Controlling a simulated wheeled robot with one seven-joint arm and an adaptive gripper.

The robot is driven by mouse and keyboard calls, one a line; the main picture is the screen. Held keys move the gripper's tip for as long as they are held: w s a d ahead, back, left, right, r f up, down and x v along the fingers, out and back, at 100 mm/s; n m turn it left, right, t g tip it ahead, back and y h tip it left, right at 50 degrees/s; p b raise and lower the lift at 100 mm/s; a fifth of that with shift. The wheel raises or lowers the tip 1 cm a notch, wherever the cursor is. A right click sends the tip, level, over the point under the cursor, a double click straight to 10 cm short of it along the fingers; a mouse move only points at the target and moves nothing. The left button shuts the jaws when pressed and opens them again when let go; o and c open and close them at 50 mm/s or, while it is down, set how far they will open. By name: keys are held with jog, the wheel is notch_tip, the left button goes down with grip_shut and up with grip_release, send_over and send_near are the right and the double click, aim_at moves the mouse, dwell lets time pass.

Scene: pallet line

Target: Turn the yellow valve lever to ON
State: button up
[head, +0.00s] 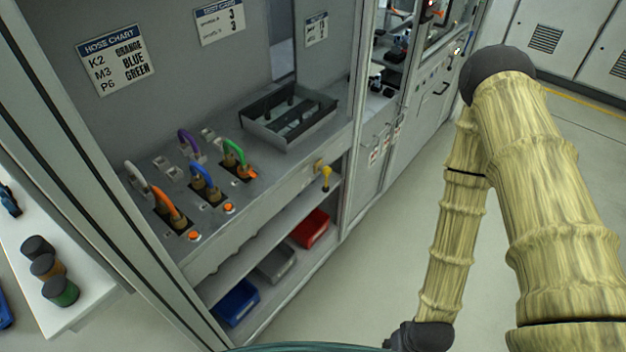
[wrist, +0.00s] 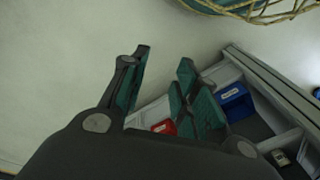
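The yellow valve lever (head: 326,180) hangs below the front edge of the grey bench, near its right end, beside a small tan fitting. It points down. Its ON and OFF marks are too small to read. My gripper (wrist: 166,86) shows in the wrist view, with its teal-padded fingers apart and nothing between them. It is over the pale floor and the lower shelf, and the lever does not show in that view. In the head view my arm runs down past the bottom edge, so my gripper is hidden there.
Below the bench, a shelf holds a red bin (head: 310,228), a grey bin (head: 277,264) and a blue bin (head: 236,302). Coloured hoses and a dark tray (head: 288,118) are on the bench top. Clear floor (head: 375,255) lies right of the bench.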

jog(key=w+a+f+n+t+y+b, duration=0.1)
jog(key=w+a+f+t+y+b, duration=0.1)
jog(key=w+a+b, duration=0.3)
jog(key=w+a+f+n+t+y+b, duration=0.1)
jog(key=w+a+f+b, duration=0.2)
jog(key=w, duration=0.5)
jog(key=n+t+y+b, duration=0.6)
jog(key=t+y+b, duration=0.25)
jog(key=b, duration=0.85)
send_near(326, 186)
jog(key=shift+t+h, duration=0.25)
jog(key=shift+t, duration=0.2)
jog(key=x, duration=0.3)
jog(key=r+x, duration=0.1)
jog(key=x, duration=0.6)
jog(key=shift+w+a+r, duration=0.1)
jog(key=shift+a+r, duration=0.1)
grip_shut()
